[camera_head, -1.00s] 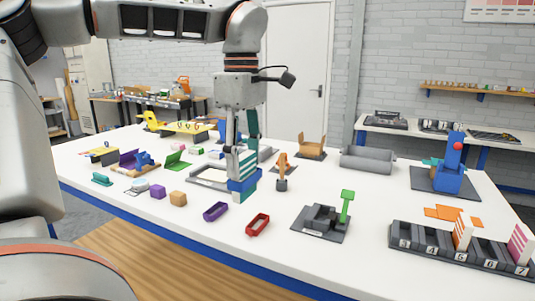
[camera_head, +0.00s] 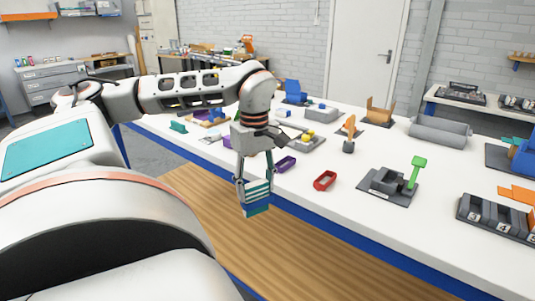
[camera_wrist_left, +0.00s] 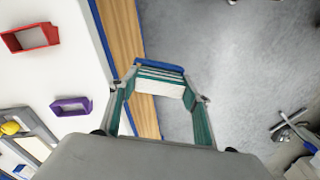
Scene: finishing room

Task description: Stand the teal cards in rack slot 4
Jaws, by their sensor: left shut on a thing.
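My left gripper (camera_head: 255,186) is shut on the teal cards (camera_head: 257,198), a small block striped teal and white. It holds them in the air by the near edge of the table, with the wooden floor behind them in the head view. In the left wrist view, the cards (camera_wrist_left: 160,88) sit between the two teal-padded fingers, with a blue strip at their far end. The dark rack (camera_head: 484,222) stands at the right edge of the head view. Labels 3 and 4 show, and its right part is cut off. My right gripper is not in view.
A grey fixture with a green lever (camera_head: 416,172) stands left of the rack. A red tray (camera_head: 325,181) and a purple tray (camera_head: 285,164) lie near the table edge. An orange piece (camera_head: 518,193) lies behind the rack. The white table (camera_head: 385,230) is bare in front.

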